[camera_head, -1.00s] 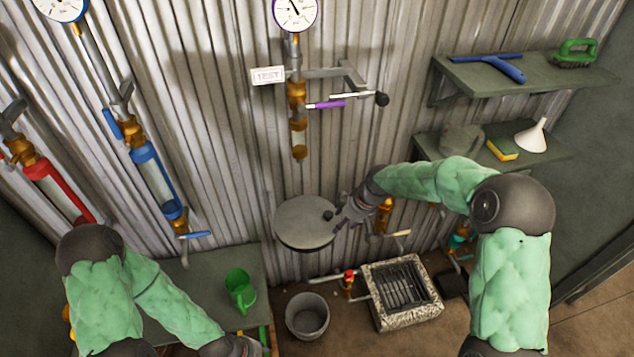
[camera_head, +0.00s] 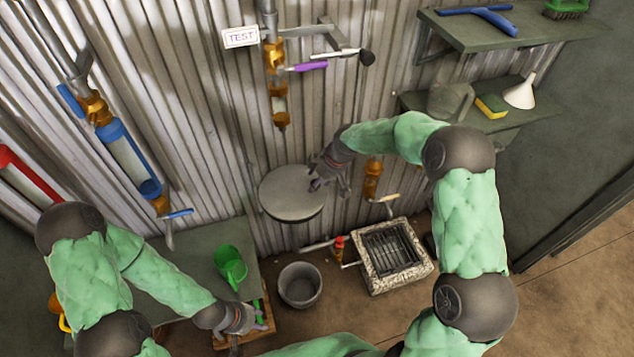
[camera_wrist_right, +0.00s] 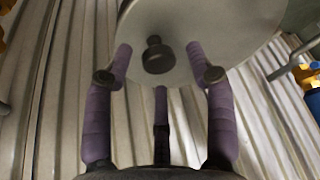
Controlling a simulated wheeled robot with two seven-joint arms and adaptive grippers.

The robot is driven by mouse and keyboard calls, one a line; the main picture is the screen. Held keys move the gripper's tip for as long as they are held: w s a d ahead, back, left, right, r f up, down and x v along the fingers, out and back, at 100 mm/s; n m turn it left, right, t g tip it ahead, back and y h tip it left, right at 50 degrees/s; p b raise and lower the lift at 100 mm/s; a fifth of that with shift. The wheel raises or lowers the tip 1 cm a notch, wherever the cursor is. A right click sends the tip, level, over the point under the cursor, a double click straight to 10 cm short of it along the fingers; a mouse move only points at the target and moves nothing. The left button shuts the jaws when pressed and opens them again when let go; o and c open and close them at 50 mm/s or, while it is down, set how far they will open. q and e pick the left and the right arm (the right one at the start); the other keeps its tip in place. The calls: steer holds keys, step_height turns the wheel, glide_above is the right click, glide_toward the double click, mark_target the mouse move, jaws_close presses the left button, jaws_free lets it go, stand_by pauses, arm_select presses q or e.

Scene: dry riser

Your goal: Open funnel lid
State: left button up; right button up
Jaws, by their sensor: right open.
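The funnel lid (camera_head: 290,194) is a flat, round grey disc in front of the corrugated wall, in the middle of the head view. My right gripper (camera_head: 318,184) is at the lid's right edge, where its fingers cover the knob. In the right wrist view the lid (camera_wrist_right: 225,35) fills the top, and its dark round knob (camera_wrist_right: 156,56) sits between the spread purple fingers. The gripper is open, and the knob looks apart from the fingers. The lid looks closed. My left gripper (camera_head: 258,318) is low at left, by the green table; its fingers are too small to read.
A grey bucket (camera_head: 300,285) and a stone-rimmed drain (camera_head: 393,256) stand on the floor below. A purple-handled valve (camera_head: 308,67) is above the lid. Shelves (camera_head: 475,35) are at the upper right.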

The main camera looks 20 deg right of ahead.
steer(key=shift+w+a+f, duration=0.15)
steer(key=shift+f, duration=0.25)
jaws_close()
steer(key=shift+r, duration=0.15)
